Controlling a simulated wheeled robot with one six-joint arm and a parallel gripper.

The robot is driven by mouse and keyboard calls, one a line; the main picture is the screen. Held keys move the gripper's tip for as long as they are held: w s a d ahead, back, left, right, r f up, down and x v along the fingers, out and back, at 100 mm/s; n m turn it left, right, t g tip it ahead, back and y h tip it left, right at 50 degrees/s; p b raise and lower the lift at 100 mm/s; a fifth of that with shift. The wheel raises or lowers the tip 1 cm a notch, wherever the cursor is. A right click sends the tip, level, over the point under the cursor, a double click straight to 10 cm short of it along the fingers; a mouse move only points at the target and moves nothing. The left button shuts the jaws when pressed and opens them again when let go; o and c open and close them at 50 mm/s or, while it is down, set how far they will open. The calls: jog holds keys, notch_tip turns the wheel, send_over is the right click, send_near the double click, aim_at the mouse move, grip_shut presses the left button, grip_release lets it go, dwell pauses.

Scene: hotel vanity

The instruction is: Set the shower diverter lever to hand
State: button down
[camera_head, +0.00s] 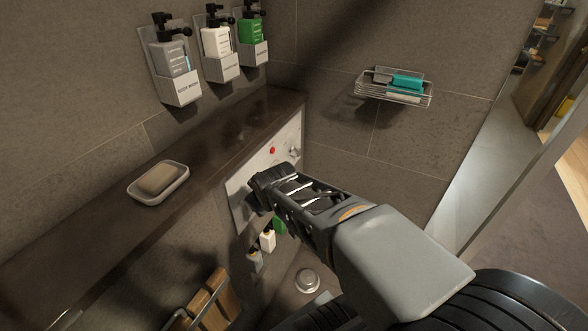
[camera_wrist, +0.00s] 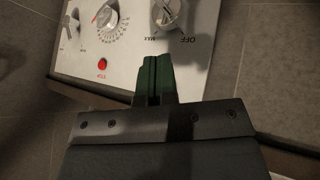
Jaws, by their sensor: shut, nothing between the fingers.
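The pale shower control panel (camera_head: 240,200) is set in the wall below the dark ledge; my gripper covers part of it. In the wrist view the panel (camera_wrist: 75,62) carries a silver lever-like handle (camera_wrist: 72,23) at the left, a round dial (camera_wrist: 106,15) beside it, and a knob (camera_wrist: 168,12) near printed "OFF" and "MAX". I cannot read which control is the diverter lever or its setting. My gripper (camera_head: 258,183) is shut and empty in front of the panel. In the wrist view its closed fingers (camera_wrist: 157,65) are just below the knob; contact cannot be told.
A red stop button (camera_wrist: 102,63) sits on the panel. A soap dish (camera_head: 174,190) is on the ledge (camera_head: 100,230). Small bottles (camera_head: 267,240) stand below the panel, with a wooden slatted piece (camera_head: 215,290) nearby. A wire basket (camera_head: 394,98) hangs on the right wall.

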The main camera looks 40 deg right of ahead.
jog(key=w+d+f+n+t+h+b, duration=0.1)
jog(key=w+d+f+n+t+b, duration=0.2)
jog(key=d+f+n+t+b, duration=0.4)
jog(key=w+d+f+n+t+h+b, duration=0.1)
jog(key=w+d+f+n+t+b, duration=0.2)
jog(key=d+f+n+t+b, duration=0.5)
jog(key=d+n+b, duration=0.1)
jog(key=n+b, duration=0.3)
jog(key=b, duration=0.6)
jog(key=shift+w+d+f, duration=0.15)
jog(key=shift+w+d, duration=0.15)
jog(key=shift+d, duration=0.1)
jog(key=shift+w, duration=0.1)
jog(key=b, duration=0.1)
send_near(294, 150)
jog(key=w+a, duration=0.3)
jog(key=w, duration=0.2)
jog(key=shift+w+d+r, duration=0.3)
jog(key=shift+d+r, duration=0.2)
jog(key=shift+d, duration=0.05)
jog(key=shift+w+d+r, duration=0.3)
jog(key=shift+d+r, duration=0.2)
jog(key=shift+r, duration=0.05)
jog(key=shift+w+d+r, duration=0.3)
jog(key=shift+d+r, duration=0.2)
